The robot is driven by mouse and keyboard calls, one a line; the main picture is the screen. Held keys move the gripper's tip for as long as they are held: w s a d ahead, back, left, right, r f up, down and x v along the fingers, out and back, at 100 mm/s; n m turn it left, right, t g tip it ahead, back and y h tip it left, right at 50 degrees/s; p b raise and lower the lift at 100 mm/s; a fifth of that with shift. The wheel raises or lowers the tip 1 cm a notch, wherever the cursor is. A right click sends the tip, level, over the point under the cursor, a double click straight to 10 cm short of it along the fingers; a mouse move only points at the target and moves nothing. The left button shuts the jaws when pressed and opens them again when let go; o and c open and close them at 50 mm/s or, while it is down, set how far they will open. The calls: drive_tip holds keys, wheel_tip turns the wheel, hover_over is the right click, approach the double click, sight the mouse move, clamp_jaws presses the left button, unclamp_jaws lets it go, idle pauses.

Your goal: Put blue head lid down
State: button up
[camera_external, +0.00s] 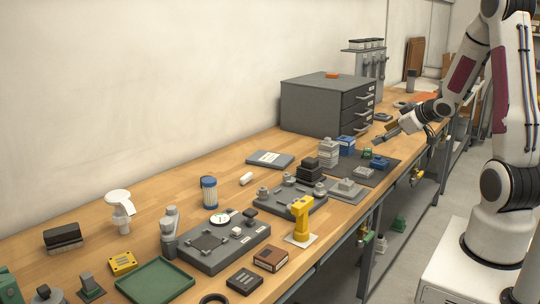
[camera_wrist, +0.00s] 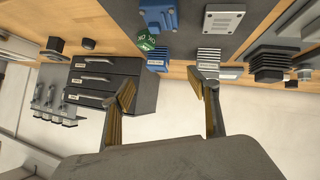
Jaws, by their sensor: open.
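Two blue parts are in view, and I cannot tell for sure which is the blue head lid. A blue finned block with a pale label (camera_external: 346,142) stands by the back of the dark mat; it also shows in the wrist view (camera_wrist: 157,62). A lower blue block (camera_external: 379,162) sits on the mat, at the top edge of the wrist view (camera_wrist: 160,16).
A green piece marked OK (camera_wrist: 146,41) lies between the blue parts. A grey finned block (camera_external: 328,152) and a black finned block (camera_external: 309,172) stand to the left. A grey drawer cabinet (camera_external: 318,105) rises behind.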

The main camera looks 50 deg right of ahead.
sight(375, 159)
drive_tip(key=s+f+y, duration=0.1)
drive_tip(key=f, duration=0.1)
drive_tip(key=s+d+f+t+y, duration=0.1)
drive_tip(key=f, duration=0.1)
drive_tip(key=s+d+f+t+y, duration=0.1)
drive_tip(key=f, duration=0.2)
drive_tip(key=shift+s+f, duration=0.1)
drive_tip(key=shift+s+a+f+m+t+y, duration=0.2)
drive_tip(key=shift+s+f+m+t+y, duration=0.15)
drive_tip(key=shift+s+t, duration=0.3)
drive_tip(key=shift+w, duration=0.1)
drive_tip(key=shift+x, duration=1.25)
drive_tip(key=shift+x, duration=2.6)
drive_tip(key=shift+d+f, duration=0.2)
drive_tip(key=c, duration=1.4)
